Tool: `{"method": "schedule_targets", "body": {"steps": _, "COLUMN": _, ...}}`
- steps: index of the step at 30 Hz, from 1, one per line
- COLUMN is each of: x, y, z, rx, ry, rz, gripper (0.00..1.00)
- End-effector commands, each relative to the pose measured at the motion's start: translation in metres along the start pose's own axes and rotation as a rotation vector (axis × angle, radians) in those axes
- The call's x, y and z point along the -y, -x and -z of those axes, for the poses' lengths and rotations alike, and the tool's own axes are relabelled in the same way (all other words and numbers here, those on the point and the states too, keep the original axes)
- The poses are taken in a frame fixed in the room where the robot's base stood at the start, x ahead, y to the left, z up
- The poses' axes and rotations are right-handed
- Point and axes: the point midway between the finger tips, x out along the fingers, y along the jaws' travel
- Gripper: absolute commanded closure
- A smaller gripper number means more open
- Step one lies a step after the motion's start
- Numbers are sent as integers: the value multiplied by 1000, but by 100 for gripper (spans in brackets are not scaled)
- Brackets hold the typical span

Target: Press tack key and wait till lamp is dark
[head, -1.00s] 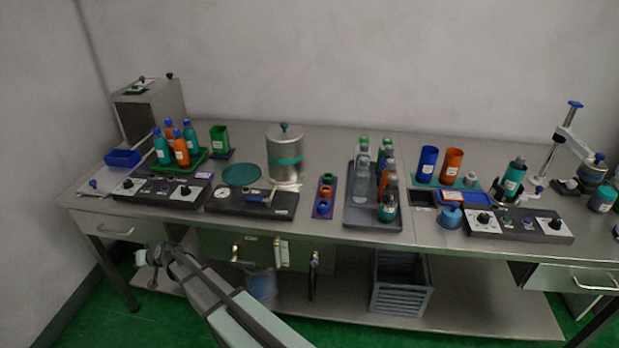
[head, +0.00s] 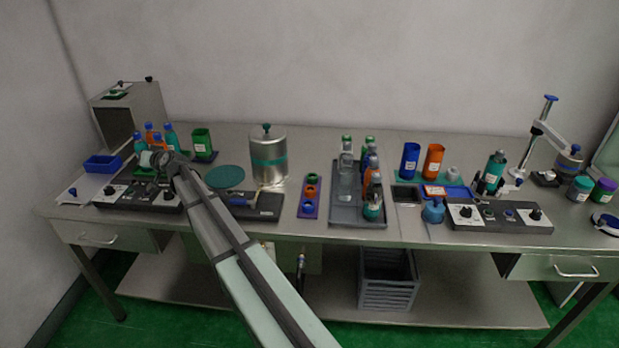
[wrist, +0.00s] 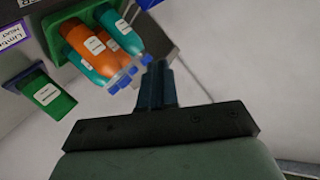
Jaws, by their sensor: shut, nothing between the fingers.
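My gripper (wrist: 160,82) is shut and empty in the wrist view, its dark fingers pressed together. In the head view the end of my arm is over the back of the left control panel (head: 110,200), in front of the bottles. That panel is dark, with white plates and black knobs. A second panel (head: 500,216) with knobs and small buttons stands at the right. I cannot tell which button is the tack key or whether a lamp is lit. My arm hides part of the left panel, and contact with it cannot be seen.
Teal and orange bottles (wrist: 85,45) with blue caps are close to my fingers. A green container (head: 202,141) stands right of them and a blue tray (head: 102,164) left. A steel canister (head: 269,160) stands farther right. The bench front is mostly clear.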

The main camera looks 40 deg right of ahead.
Motion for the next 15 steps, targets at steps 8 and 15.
{"method": "schedule_targets", "body": {"steps": 8, "x": -65, "y": 44, "z": 85, "rx": -46, "ry": 53, "rz": -69, "gripper": 100}}
{"method": "schedule_targets", "body": {"steps": 15, "x": -122, "y": 91, "z": 146, "rx": -69, "ry": 95, "rz": -135, "gripper": 100}}
